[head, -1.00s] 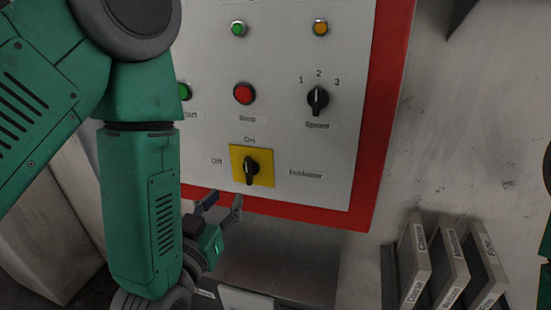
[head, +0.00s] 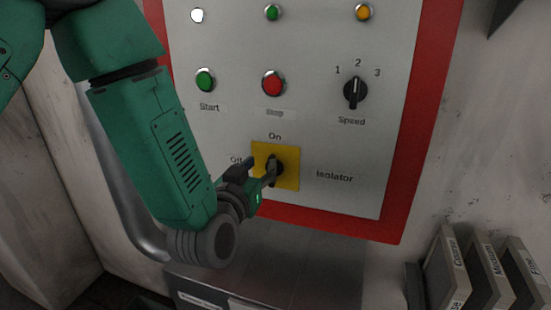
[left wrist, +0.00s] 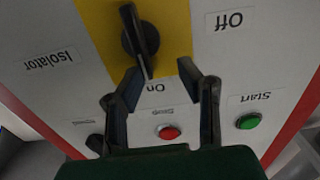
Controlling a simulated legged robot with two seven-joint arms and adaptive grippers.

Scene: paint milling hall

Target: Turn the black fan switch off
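The black isolator switch (left wrist: 137,38) is a rotary handle on a yellow plate (head: 289,182), low on the grey control panel. In the left wrist view, which is upside down, the handle's lower end points to the "On" label; "Off" is to one side. My left gripper (head: 261,170) is in front of the yellow plate and partly hides the switch in the head view. In the left wrist view my left gripper (left wrist: 158,72) is open, its fingertips near either side of the handle's end. I cannot tell whether they touch it. My right gripper is not in view.
Above are the red stop button (head: 273,83), the green start button (head: 205,80) and the black speed selector (head: 355,92). A red border (head: 408,140) frames the panel. Labelled upright files (head: 458,270) stand at the lower right. A grey metal surface (head: 300,262) lies below.

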